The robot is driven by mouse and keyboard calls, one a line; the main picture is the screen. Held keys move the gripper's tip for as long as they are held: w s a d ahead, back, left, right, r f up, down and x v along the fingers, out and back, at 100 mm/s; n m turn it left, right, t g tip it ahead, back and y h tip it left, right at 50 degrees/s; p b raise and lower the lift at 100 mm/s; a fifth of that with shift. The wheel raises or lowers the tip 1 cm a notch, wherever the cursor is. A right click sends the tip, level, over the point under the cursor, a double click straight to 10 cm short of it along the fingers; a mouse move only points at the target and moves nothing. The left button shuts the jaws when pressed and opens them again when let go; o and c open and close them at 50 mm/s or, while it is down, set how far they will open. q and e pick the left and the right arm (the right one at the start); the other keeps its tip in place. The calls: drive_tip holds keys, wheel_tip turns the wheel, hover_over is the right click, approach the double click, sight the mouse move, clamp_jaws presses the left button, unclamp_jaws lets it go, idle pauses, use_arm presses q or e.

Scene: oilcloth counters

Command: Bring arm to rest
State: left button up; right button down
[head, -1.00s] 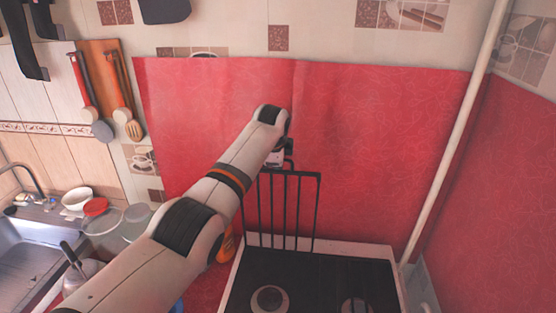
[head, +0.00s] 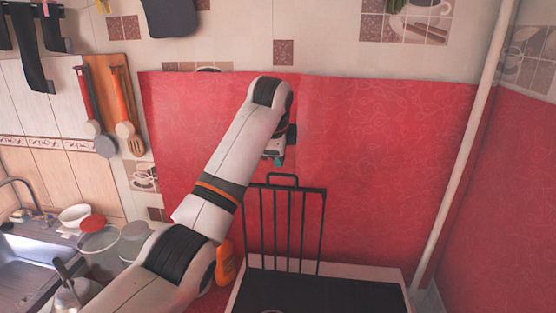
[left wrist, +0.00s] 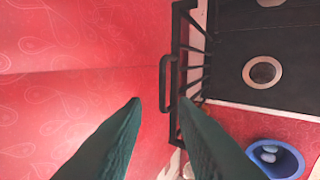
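My left arm comes in from the left in the head view, with its elbow low and its forearm angled up across the red backsplash. My left gripper (head: 277,160) points down just above the handle of a black rack (head: 323,225); the forearm partly hides it. In the left wrist view the two dark green fingers (left wrist: 160,103) are apart, with nothing gripped between them. The rack (left wrist: 180,50) and its looped handle show beyond the fingertips. My right gripper is in neither view.
The black rack stands upright at the back of the stove (head: 320,292). A white pipe (head: 462,150) runs at the right. Bowls (head: 75,215) and a sink (head: 25,265) are at the left. A blue bowl (left wrist: 296,160) shows in the left wrist view.

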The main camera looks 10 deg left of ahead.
use_arm(q)
drive_tip(key=shift+v, duration=0.85)
